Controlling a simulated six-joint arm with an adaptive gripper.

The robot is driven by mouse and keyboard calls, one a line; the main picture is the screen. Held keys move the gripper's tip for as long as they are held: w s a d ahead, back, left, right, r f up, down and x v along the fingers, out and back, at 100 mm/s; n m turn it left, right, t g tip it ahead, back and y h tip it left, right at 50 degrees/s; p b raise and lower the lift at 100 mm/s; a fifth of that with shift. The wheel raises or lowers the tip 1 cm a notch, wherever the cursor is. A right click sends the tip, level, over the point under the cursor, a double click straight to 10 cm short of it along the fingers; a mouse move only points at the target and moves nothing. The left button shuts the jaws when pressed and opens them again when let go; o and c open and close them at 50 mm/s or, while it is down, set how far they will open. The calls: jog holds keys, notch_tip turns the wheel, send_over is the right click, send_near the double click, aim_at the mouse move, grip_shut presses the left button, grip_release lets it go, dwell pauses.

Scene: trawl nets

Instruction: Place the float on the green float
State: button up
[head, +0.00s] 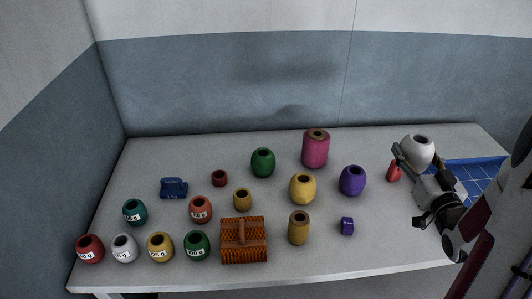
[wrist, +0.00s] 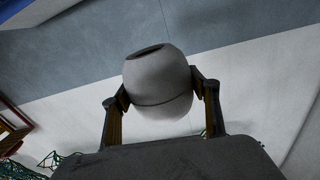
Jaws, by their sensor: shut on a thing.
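My gripper (head: 416,163) is at the right of the head view, shut on a white float (head: 421,148). In the wrist view the white float (wrist: 158,84) sits between the two fingers (wrist: 160,88), its dark hole facing up and away. A plain green float (head: 262,163) stands upright on the table left of centre at the back, well to the left of my gripper. Another green float with a white label (head: 197,246) stands near the front edge. A teal labelled float (head: 134,213) stands further left.
A red object (head: 394,171) and blue grid tray (head: 477,172) are near my gripper.

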jog(key=w+a+y, duration=0.1)
jog(key=w+a, duration=0.5)
jog(key=w, duration=0.4)
jog(key=n+y, duration=0.3)
jog(key=y, duration=0.1)
send_over(263, 152)
notch_tip(263, 152, down, 4)
jog(key=shift+s+f, duration=0.1)
jog(key=shift+f, duration=0.3)
jog(key=shift+f, duration=3.1)
jog(key=shift+f, duration=0.1)
jog(key=shift+f, duration=1.8)
